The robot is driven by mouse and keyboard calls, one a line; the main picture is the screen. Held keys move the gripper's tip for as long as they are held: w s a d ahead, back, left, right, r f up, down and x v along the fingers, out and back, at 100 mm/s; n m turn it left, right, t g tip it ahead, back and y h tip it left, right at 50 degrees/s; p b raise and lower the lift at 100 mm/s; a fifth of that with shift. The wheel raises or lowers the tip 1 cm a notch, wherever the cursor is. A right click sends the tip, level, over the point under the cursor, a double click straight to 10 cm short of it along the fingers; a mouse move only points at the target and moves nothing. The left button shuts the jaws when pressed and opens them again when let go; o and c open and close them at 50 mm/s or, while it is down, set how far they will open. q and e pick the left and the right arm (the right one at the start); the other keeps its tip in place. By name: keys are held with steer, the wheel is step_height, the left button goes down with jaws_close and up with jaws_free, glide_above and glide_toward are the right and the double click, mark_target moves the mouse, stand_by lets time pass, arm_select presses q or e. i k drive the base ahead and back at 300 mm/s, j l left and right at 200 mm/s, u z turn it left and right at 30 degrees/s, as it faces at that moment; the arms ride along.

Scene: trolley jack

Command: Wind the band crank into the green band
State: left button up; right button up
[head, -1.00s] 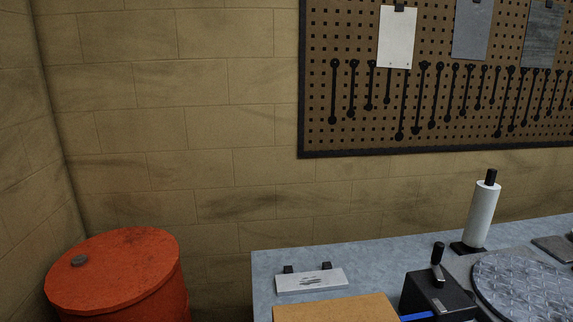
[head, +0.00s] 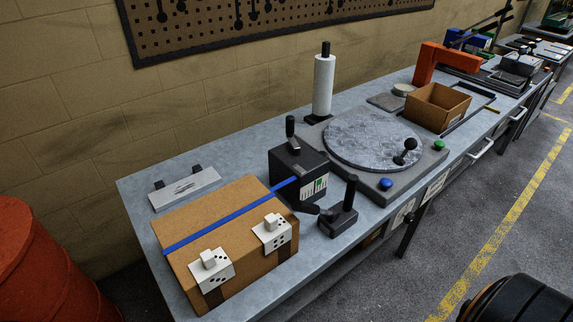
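A black tensioner box (head: 284,176) stands on the bench beside a cardboard carton (head: 205,222). A blue band (head: 228,219) runs over the carton to the box. The box's front has a white scale with a green band (head: 319,186); the pointer is too small to read. A black upright handle (head: 290,127) stands on top of the box. A second black handle (head: 351,190) rises from a dark base in front of the box, with a short arm reaching left. I cannot tell which is the band crank. Neither of my grippers is in view.
A round textured turntable (head: 365,138) with blue and green buttons lies right of the box. A white roll (head: 323,88) stands behind. An open cardboard box (head: 438,107) and an orange frame (head: 428,62) are farther right. A red drum (head: 40,265) stands at left.

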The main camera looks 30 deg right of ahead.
mark_target(290, 119)
steer(key=l, duration=0.45)
steer(key=i+l, duration=0.15)
steer(key=l, duration=0.3)
steer(key=l+z, duration=0.1)
steer(key=l, duration=0.35)
steer(key=i+l, duration=0.15)
steer(key=l, duration=0.25)
